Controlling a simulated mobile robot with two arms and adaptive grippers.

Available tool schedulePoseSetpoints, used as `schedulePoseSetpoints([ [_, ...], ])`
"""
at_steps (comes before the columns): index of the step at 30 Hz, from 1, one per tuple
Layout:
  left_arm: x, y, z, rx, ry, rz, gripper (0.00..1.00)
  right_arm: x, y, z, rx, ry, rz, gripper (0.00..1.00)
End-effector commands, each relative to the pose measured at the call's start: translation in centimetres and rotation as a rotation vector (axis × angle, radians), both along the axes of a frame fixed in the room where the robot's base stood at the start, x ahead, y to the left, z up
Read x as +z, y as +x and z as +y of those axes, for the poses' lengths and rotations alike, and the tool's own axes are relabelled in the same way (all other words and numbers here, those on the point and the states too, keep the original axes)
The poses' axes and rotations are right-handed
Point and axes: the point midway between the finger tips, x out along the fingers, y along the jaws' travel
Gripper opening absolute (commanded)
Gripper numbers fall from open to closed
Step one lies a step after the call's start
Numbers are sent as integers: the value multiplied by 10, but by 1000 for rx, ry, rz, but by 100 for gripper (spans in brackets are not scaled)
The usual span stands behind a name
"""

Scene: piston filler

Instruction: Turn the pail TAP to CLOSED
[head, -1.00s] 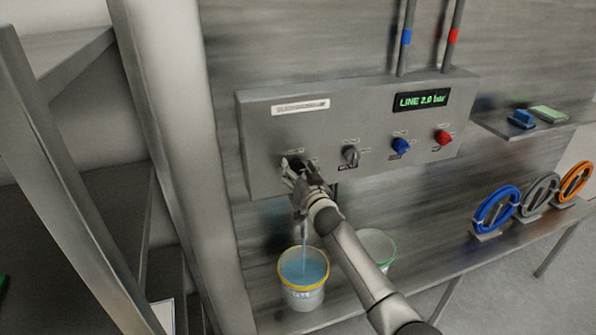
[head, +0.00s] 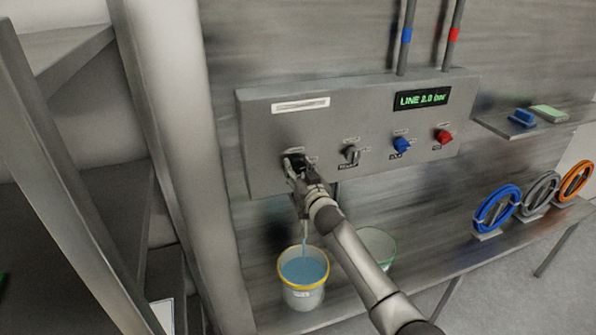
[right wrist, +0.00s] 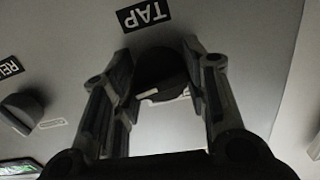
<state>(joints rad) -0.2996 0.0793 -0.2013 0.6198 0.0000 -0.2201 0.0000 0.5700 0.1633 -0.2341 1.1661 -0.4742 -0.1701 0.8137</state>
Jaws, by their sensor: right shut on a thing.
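The pail TAP knob is dark and round with a pale pointer mark; it shows in the right wrist view (right wrist: 160,72) below its black TAP label (right wrist: 144,15). My right gripper (head: 294,163) is at the left end of the grey panel (head: 375,115) in the head view and largely hides the knob there. In the right wrist view its two fingers (right wrist: 163,80) are shut on the knob, one on each side. Blue liquid runs down in a thin stream into the yellow-rimmed pail (head: 303,297) below. My left gripper is not in view.
A grey knob (head: 351,154), a blue knob (head: 402,146) and a red knob (head: 444,137) sit to the right on the panel. A green display (head: 421,99) reads LINE 2.0 bar. A green-rimmed pail (head: 377,245) stands behind my right arm. Coiled hoses (head: 497,209) stand at right.

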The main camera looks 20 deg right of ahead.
Motion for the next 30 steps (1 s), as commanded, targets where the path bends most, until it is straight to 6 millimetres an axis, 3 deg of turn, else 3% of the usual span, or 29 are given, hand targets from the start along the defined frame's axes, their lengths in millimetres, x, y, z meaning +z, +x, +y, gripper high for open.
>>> schedulePoseSetpoints([
  [30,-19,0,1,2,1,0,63,0,0,-2,0,-958,-32,17],
])
